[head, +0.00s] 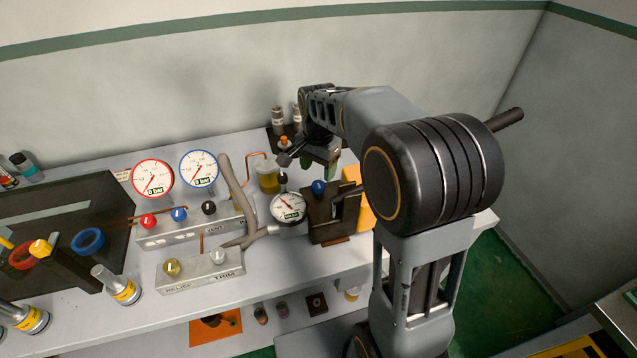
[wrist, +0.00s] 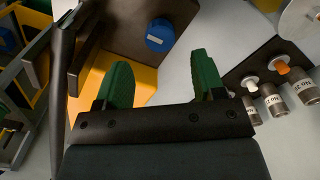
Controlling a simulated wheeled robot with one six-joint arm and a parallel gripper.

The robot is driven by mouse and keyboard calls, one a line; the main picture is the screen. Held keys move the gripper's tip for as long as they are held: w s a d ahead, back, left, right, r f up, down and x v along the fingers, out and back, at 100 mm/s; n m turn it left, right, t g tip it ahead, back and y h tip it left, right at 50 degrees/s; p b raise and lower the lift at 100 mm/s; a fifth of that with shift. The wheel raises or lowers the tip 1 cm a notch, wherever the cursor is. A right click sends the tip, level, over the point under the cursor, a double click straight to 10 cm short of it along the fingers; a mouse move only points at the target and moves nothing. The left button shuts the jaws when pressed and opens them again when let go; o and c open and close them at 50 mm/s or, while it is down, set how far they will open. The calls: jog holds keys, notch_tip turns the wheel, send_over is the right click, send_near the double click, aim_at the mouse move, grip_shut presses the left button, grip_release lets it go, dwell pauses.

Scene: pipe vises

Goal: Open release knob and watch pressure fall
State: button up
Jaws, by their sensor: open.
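Red and blue gauges (head: 152,178) (head: 199,169) read 0 bar above a manifold with red, blue and black knobs. A front block (head: 201,272) has two knobs. An amber cup (head: 268,180), grey hose, yellow block (head: 357,196) and small cylinders (wrist: 271,97) crowd the gripper.

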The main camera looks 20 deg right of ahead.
aim_at(318, 184)
jog(key=shift+f, duration=2.95)
jog(key=c, duration=0.9)
